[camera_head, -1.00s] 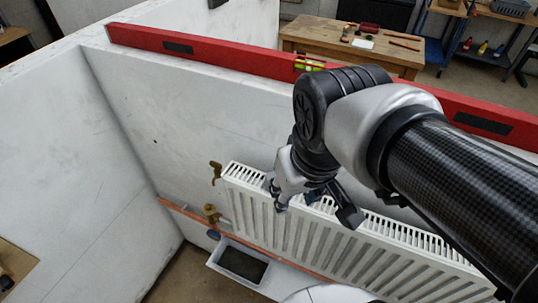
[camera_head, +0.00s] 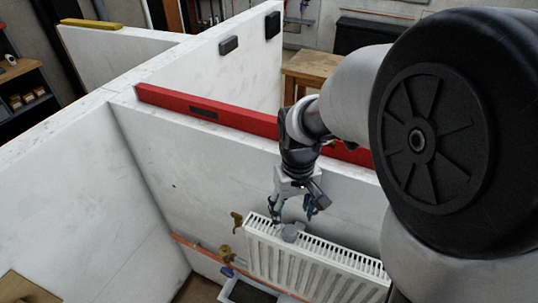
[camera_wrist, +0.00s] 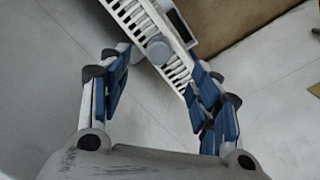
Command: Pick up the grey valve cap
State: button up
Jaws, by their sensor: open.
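The grey valve cap (camera_head: 290,233) is a small round piece sitting on the top grille of the white radiator (camera_head: 318,262), near its left end. My gripper (camera_head: 292,213) is open and empty above it, pointing down. In the wrist view the cap (camera_wrist: 158,51) shows on the grille, between and a little beyond my open blue-padded fingers (camera_wrist: 160,72). The fingers do not appear to touch it.
The radiator hangs close to the white wall (camera_head: 215,165). A red spirit level (camera_head: 230,119) lies on the wall's top edge. Brass valves (camera_head: 236,221) and a copper pipe (camera_head: 195,249) are left of the radiator. A tray (camera_head: 248,291) stands below.

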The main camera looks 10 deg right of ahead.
aim_at(290, 229)
jog(key=f, duration=0.9)
jog(key=shift+w+f+b, duration=0.1)
jog(key=shift+w+b, duration=0.15)
jog(key=shift+b, duration=0.1)
jog(key=c, duration=0.9)
